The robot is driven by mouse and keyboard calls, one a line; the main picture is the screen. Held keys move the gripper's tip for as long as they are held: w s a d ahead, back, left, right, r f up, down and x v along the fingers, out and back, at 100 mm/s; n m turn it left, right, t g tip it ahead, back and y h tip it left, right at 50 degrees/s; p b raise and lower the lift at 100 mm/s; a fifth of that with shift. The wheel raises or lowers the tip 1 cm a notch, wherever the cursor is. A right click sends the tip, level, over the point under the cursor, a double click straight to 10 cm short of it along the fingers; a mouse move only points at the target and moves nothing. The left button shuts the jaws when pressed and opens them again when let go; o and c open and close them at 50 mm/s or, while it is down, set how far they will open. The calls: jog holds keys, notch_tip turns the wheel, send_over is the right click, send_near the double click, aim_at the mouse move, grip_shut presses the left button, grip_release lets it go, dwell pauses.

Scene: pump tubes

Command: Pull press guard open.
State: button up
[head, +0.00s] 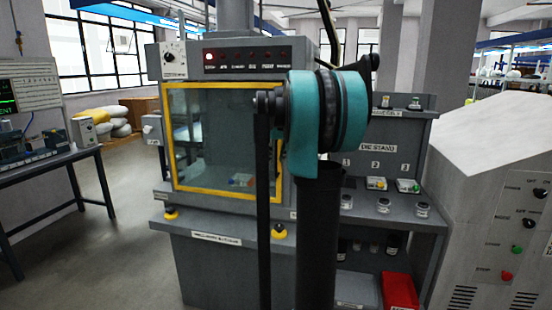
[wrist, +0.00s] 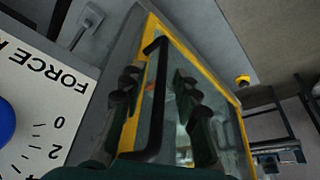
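The press guard (head: 215,190), a clear panel in a yellow frame, covers the front of the grey press and looks shut in the head view. In the wrist view the yellow frame (wrist: 222,87) runs at a slant, and the guard's black bar handle (wrist: 157,95) stands out from it. My gripper (wrist: 156,76) is open, with one dark finger on each side of the handle. The handle lies between the fingers; I see a gap on both sides, though depth is hard to judge. In the head view my arm hides the guard's right side, and my gripper cannot be made out.
A force dial plate (wrist: 45,85) with a blue knob is close at the left of the wrist view. The die stand (head: 385,140) is right of the press, with a red bin (head: 399,291) below. A control cabinet (head: 495,150) stands far right.

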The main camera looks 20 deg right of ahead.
jog(key=shift+w+f, duration=0.1)
jog(key=shift+f, duration=0.1)
grip_shut()
dwell(0.4)
